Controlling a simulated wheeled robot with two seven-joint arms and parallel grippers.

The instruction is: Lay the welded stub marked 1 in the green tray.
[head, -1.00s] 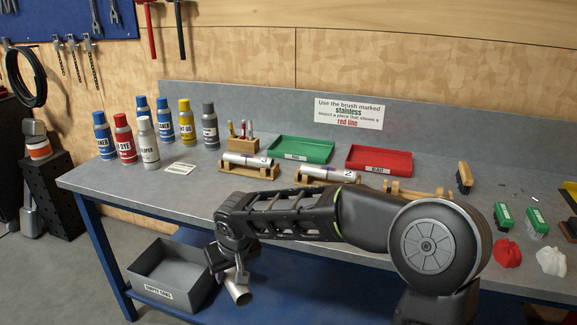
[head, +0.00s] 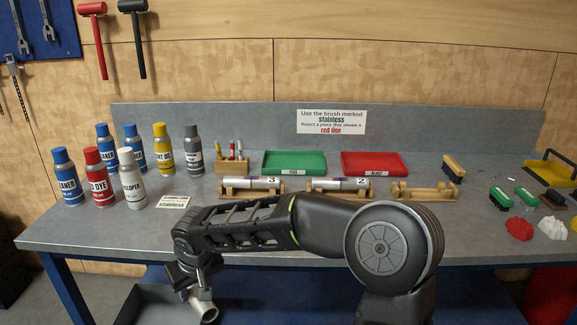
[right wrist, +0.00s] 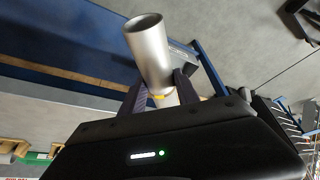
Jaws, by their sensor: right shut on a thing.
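My right gripper (head: 188,284) is shut on a silver metal stub (head: 203,309), held low in front of the bench's front edge. In the right wrist view the stub (right wrist: 148,48) is an open-ended tube between the fingers (right wrist: 160,90), with a small yellow-orange mark near the grip. No number shows on it. The green tray (head: 295,171) lies empty at the back of the bench. Two other stubs, marked 3 (head: 250,183) and 2 (head: 335,184), lie in wooden cradles in front of the trays. My left gripper is out of view.
A red tray (head: 376,172) sits right of the green one. An empty wooden cradle (head: 425,193) stands further right. A grey bin (head: 135,303) is below, near my right gripper.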

